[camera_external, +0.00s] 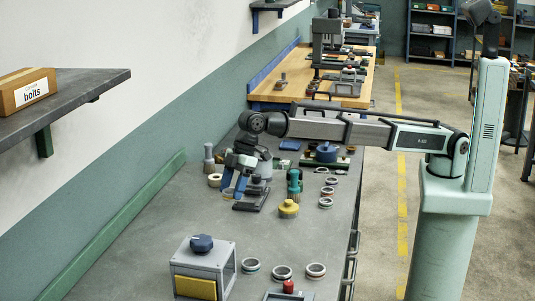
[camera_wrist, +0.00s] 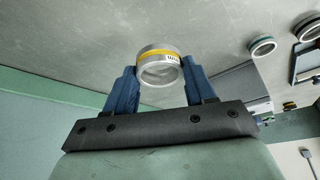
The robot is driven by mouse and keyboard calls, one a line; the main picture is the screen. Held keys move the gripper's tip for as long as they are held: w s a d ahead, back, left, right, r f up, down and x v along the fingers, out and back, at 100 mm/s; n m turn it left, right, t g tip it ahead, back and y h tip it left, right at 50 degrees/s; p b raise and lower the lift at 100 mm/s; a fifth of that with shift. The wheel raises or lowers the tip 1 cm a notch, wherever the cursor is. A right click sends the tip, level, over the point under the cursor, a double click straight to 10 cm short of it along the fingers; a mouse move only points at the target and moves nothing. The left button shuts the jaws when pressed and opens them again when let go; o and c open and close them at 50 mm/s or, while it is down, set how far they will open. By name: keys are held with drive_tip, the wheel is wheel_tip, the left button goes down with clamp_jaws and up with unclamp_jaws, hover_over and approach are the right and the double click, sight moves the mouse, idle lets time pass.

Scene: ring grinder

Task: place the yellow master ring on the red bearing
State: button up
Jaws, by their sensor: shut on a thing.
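The yellow master ring (camera_wrist: 158,54), a metal ring with a yellow band and a dark label, is held between the two blue fingers of my gripper (camera_wrist: 160,78) in the wrist view. The fingers press on its left and right sides, and its opening shows. In the external view my gripper (camera_external: 236,183) hangs over the bench beside the grey wall side; I cannot make out the ring there. A red piece (camera_external: 288,286), which looks like the red bearing, stands on a grey fixture at the bottom edge of the external view, well nearer the camera than my gripper.
A grey box-shaped machine (camera_external: 203,268) with a blue knob and yellow panel stands left of the fixture. A yellow knobbed part (camera_external: 288,209) and a green part (camera_external: 294,186) stand right of my gripper. The mid-left bench is clear.

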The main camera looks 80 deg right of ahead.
wheel_tip(320, 180, up, 6)
drive_tip(key=f, duration=0.1)
drive_tip(key=w+d+m+t+h, duration=0.15)
drive_tip(key=w+d, duration=0.35)
drive_tip(key=d, duration=0.5)
drive_tip(key=w+d+m, duration=0.2)
drive_tip(key=w+d, duration=0.3)
drive_tip(key=d, duration=0.5)
drive_tip(key=w+d+m, duration=0.2)
drive_tip(key=w+d, duration=0.4)
drive_tip(key=d, duration=0.3)
drive_tip(key=w+d+m+h, duration=0.1)
drive_tip(key=w+d+m, duration=0.1)
drive_tip(key=d, duration=1.4)
drive_tip(key=w+d+m+h, duration=0.1)
drive_tip(key=w+d+m, duration=0.15)
drive_tip(key=d, duration=1.45)
drive_tip(key=shift+t, duration=0.35)
drive_tip(key=shift+s+a+f, duration=0.1)
drive_tip(key=shift+f, duration=2.45)
drive_tip(key=shift+s+a+f, duration=0.1)
drive_tip(key=shift+s+f, duration=0.05)
drive_tip(key=shift+f, duration=2.4)
drive_tip(key=shift+s+a+f, duration=0.1)
drive_tip(key=shift+f, duration=2.45)
drive_tip(key=shift+f, duration=0.15)
drive_tip(key=o, duration=1.1)
